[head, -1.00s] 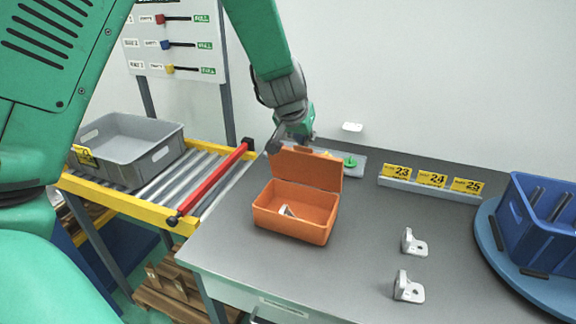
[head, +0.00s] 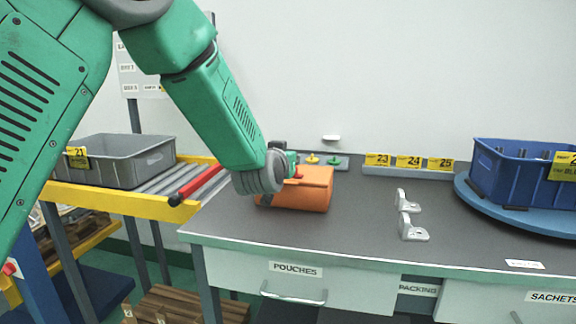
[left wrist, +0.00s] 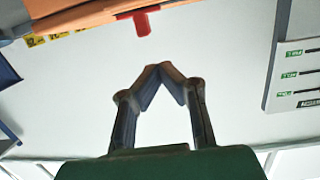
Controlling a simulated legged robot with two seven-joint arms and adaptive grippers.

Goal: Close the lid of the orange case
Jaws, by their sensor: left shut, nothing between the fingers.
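The orange case (head: 312,196) stands on the grey table in the head view, partly hidden on its left by my left arm. Its lid (head: 318,176) now lies over the top, and the inside no longer shows. I cannot tell whether the lid is fully flush. My left gripper is beside the case's left and rear part, mostly hidden by my wrist in the head view. In the left wrist view, the left gripper (left wrist: 160,67) has its fingertips together with nothing between them. An orange surface of the case (left wrist: 85,14) shows at that view's top left. My right gripper is not in view.
Two white metal brackets (head: 412,229) stand to the right of the case. A blue bin (head: 520,178) sits on a round blue turntable at the right. A grey bin (head: 118,170) stands on the roller conveyor at left. A pad with coloured knobs (head: 334,162) lies behind the case.

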